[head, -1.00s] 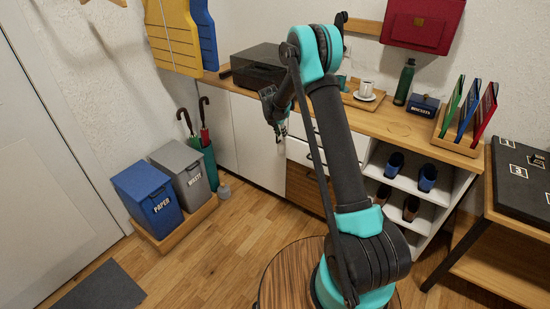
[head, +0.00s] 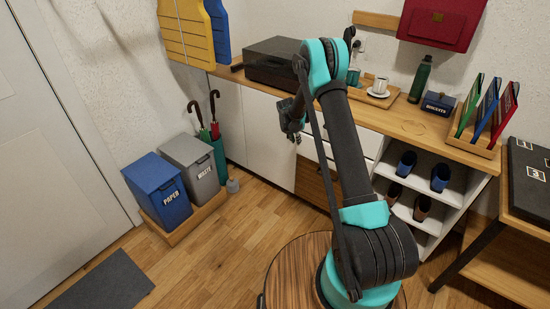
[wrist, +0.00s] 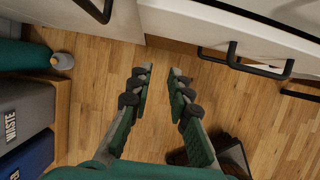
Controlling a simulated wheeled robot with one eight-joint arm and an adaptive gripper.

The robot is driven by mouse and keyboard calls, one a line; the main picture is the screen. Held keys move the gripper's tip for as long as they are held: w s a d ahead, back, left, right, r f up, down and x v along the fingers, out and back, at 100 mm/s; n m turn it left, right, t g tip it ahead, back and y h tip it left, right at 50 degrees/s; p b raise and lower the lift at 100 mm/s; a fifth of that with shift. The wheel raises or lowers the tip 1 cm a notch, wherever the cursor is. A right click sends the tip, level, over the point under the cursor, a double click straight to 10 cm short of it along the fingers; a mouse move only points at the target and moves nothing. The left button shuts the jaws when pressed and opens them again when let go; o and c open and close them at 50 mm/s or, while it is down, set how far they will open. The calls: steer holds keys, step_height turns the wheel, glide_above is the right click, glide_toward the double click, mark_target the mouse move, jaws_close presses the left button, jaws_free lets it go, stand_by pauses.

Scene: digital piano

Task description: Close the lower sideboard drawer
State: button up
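The white sideboard (head: 262,138) stands against the back wall. Its lower drawer (head: 313,182) has a brown wooden front, below white fronts and partly hidden by my arm. How far it stands out is not clear. My gripper (head: 294,138) hangs in front of the sideboard, near the right edge of the white door. In the wrist view, my gripper (wrist: 159,74) is open and empty above the floor. A white drawer front (wrist: 210,27) with a black handle (wrist: 245,66) lies ahead and right of the fingers. Another dark handle (wrist: 300,95) shows at the right edge.
Paper bin (head: 160,190) and waste bin (head: 192,165) stand left, beside the umbrella stand (head: 217,158). A shoe shelf (head: 425,180) is right of the drawers. A side table (head: 510,262) stands far right. Floor (head: 225,240) before the white door is clear.

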steer(key=s+a, duration=1)
steer(key=s, duration=0.3)
steer(key=shift+s, duration=0.3)
